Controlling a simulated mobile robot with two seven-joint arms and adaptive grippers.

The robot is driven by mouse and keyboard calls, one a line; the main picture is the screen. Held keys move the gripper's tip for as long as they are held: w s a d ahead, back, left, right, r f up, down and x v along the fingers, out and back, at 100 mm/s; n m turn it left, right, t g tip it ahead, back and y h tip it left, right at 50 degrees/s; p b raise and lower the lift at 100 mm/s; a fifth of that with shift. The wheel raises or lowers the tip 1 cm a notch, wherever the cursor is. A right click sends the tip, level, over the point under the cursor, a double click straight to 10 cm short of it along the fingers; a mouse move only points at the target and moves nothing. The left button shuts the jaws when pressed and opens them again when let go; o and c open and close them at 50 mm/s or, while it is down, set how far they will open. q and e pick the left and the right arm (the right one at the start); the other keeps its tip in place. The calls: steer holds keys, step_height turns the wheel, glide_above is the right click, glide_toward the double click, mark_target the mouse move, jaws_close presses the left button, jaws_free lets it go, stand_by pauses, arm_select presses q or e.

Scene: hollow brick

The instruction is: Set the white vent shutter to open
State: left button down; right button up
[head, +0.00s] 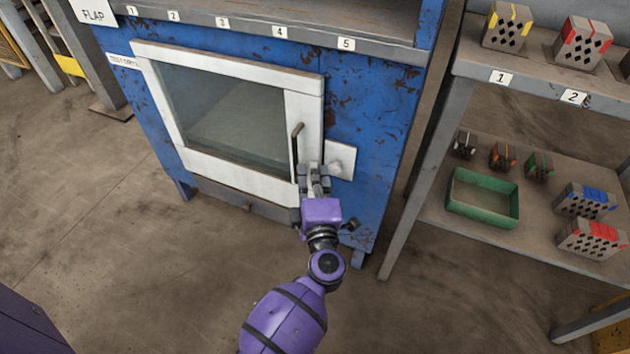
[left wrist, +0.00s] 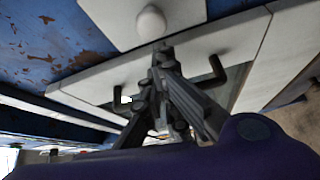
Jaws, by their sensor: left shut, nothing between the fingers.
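The white vent shutter (head: 346,160) is a small square plate with a round white knob on the blue cabinet, just right of the white-framed glass door. In the left wrist view the plate (left wrist: 115,14) and knob (left wrist: 151,22) show at the top. My left gripper (head: 314,170) is shut and empty, in front of the door's right frame and just left of the knob. In the left wrist view its closed fingertips (left wrist: 163,50) are close below the knob; I cannot tell whether they touch. What lies behind the plate is hidden. My right gripper is not in view.
The glass door (head: 225,116) has a dark bar handle (head: 296,145) close to my left fingers. A shelf (head: 455,110) on the right holds several perforated bricks and a green tray (head: 460,205). A numbered ledge (head: 190,17) runs above the door. The floor in front is clear.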

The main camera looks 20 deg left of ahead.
arm_select(q)
steer(key=d, duration=0.8)
steer(key=shift+s+d, duration=0.15)
steer(key=shift+d, duration=0.25)
steer(key=shift+d, duration=0.1)
